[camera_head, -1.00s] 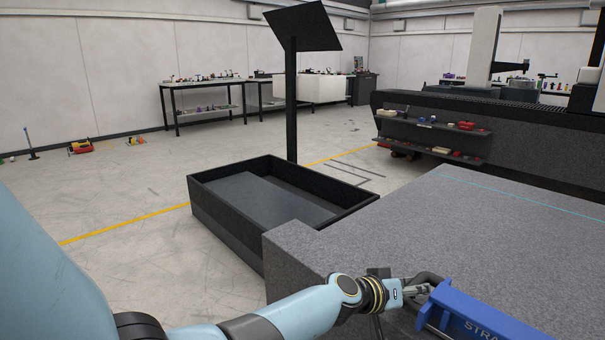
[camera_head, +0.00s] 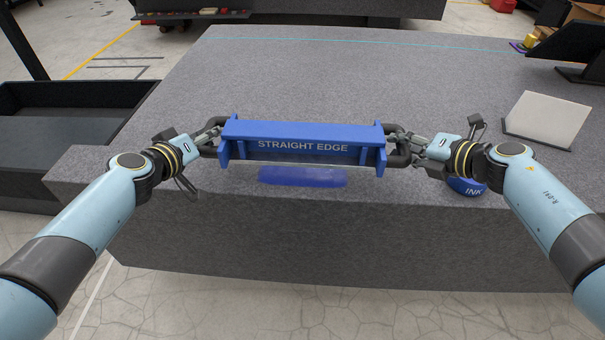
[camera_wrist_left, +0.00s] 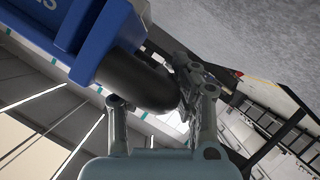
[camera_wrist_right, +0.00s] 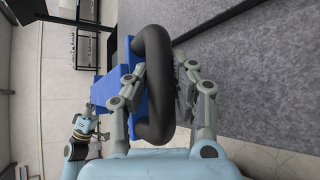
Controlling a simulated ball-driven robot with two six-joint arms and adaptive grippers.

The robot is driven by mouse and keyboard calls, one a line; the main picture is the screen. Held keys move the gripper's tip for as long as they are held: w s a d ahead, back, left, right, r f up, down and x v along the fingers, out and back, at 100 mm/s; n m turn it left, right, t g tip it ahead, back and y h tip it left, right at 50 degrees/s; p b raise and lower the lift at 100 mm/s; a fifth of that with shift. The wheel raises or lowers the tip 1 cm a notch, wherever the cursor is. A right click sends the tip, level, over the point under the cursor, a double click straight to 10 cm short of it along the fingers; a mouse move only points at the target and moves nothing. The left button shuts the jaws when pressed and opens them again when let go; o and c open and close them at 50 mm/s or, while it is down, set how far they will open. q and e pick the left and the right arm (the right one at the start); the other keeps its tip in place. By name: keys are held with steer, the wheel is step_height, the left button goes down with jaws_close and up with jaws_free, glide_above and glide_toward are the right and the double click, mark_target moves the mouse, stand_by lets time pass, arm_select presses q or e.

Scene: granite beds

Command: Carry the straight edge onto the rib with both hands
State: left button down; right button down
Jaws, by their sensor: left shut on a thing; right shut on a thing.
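The straight edge (camera_head: 302,136) is a long blue bar with raised lettering and a pale lower edge. It has a black loop handle at each end and lies level across the head view, over the front of the granite bed (camera_head: 330,85). My left gripper (camera_head: 212,137) is shut on the left handle, also seen in the left wrist view (camera_wrist_left: 145,80). My right gripper (camera_head: 412,148) is shut on the right handle, which shows as a black loop in the right wrist view (camera_wrist_right: 156,85). I cannot pick out the rib.
A flat blue patch (camera_head: 302,176) lies on the granite just in front of the bar. A round blue ink pad (camera_head: 466,187) stands by my right wrist. A pale plate (camera_head: 541,120) is at the right. A dark bin (camera_head: 70,130) stands left of the bed. The bed's middle is clear.

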arm_select(q)
steer(key=shift+w, duration=0.1)
arm_select(e)
steer(key=shift+w, duration=0.1)
